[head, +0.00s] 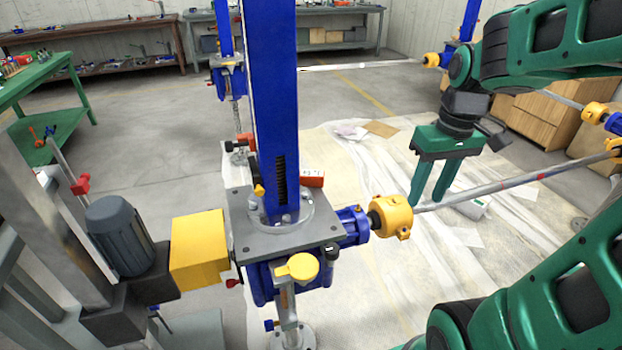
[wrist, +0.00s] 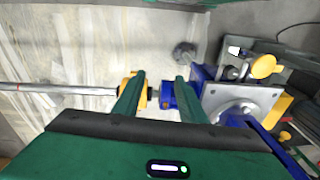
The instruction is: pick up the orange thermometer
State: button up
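A small orange-red box with a pale display on its face, which looks like the orange thermometer (head: 313,179), sits on the grey top plate of the blue screw jack (head: 276,110), just right of the column. I cannot make it out in the wrist view. My gripper (head: 426,202) is to the right of the jack, beside the yellow coupling and near the metal shaft, apart from the thermometer. In the wrist view my gripper (wrist: 160,80) has its two green fingers spread, with a gap and nothing held between them.
A yellow coupling (head: 391,216) and long metal shaft (head: 530,180) run right from the jack. A grey motor (head: 121,235) and yellow block (head: 199,249) are at its left. A green cart (head: 52,143) stands at far left. A pale sheet (head: 400,310) covers the floor.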

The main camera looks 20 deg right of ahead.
jog(key=w+a+n+y, duration=0.1)
jog(key=w+a+n, duration=0.15)
jog(key=w, duration=0.35)
jog(key=w+a+n, duration=0.2)
jog(key=w+n, duration=0.2)
jog(key=w, duration=0.3)
jog(key=n+y, duration=0.3)
jog(key=n, duration=0.5)
send_near(312, 173)
jog(key=shift+t, duration=0.4)
jog(key=x, duration=0.4)
jog(key=shift+s+a+f, duration=0.1)
jog(key=shift+a+f, duration=0.05)
jog(key=shift+f, duration=0.05)
jog(key=shift+x, duration=2.9)
jog(key=shift+s+f, duration=0.1)
jog(key=shift+s, duration=0.05)
grip_shut()
